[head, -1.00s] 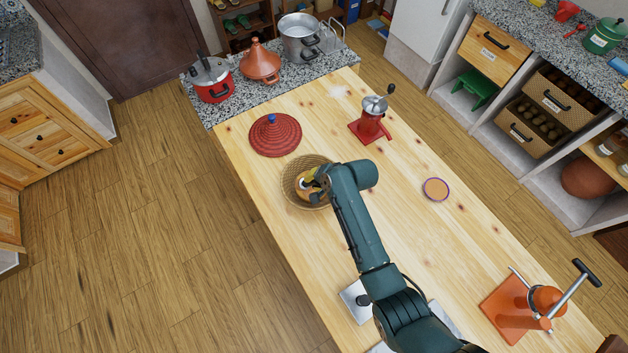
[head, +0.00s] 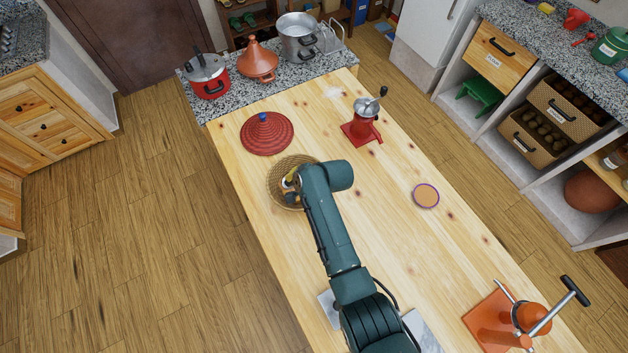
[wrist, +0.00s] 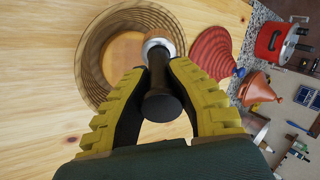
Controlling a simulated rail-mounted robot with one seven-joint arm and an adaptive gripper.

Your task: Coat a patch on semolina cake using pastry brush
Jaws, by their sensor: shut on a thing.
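My gripper (wrist: 158,74) is shut on the dark handle of the pastry brush (wrist: 160,103). A pale metal collar (wrist: 157,44) shows at the handle's far end; the bristles are hidden. A round woven basket (wrist: 92,62) lies beyond the brush, and it also shows in the head view (head: 274,176). The semolina cake (wrist: 122,58), a flat orange-brown round, appears inside the basket. In the head view my gripper (head: 291,187) is over the basket and covers most of its inside. I cannot tell whether the bristles touch the cake.
A red cone-shaped lid (head: 267,135) lies just beyond the basket. A red grinder (head: 363,125) and a small purple-rimmed disc (head: 426,196) are to the right. An orange press (head: 515,318) stands at the near right.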

